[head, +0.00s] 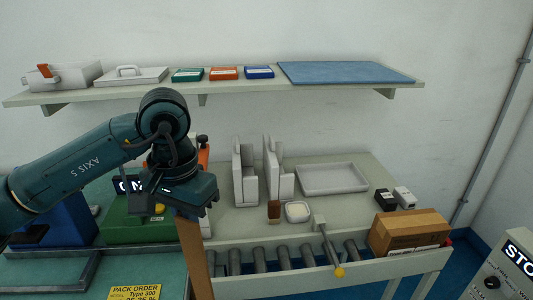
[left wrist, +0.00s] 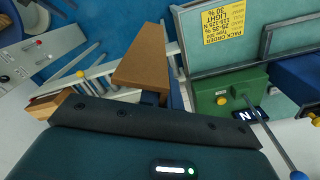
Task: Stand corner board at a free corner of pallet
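A long brown corner board (head: 192,258) hangs down, nearly upright, below my left gripper (head: 182,205) in the head view. The gripper is shut on its upper end; the fingertips themselves are mostly hidden. The board also shows in the left wrist view (left wrist: 145,58), sticking out past the dark gripper body. Its lower end runs out of the head view, in front of the roller conveyor. No pallet can be made out in either view. My right gripper is not in view.
A roller conveyor (head: 308,255) with a cardboard box (head: 409,232) stands behind the board. A green box (head: 125,228) and a pack order sign (head: 134,292) are at left. A bench holds a white tray (head: 333,178); a wall shelf (head: 215,88) hangs above. Blue floor (left wrist: 110,22) shows beyond the board.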

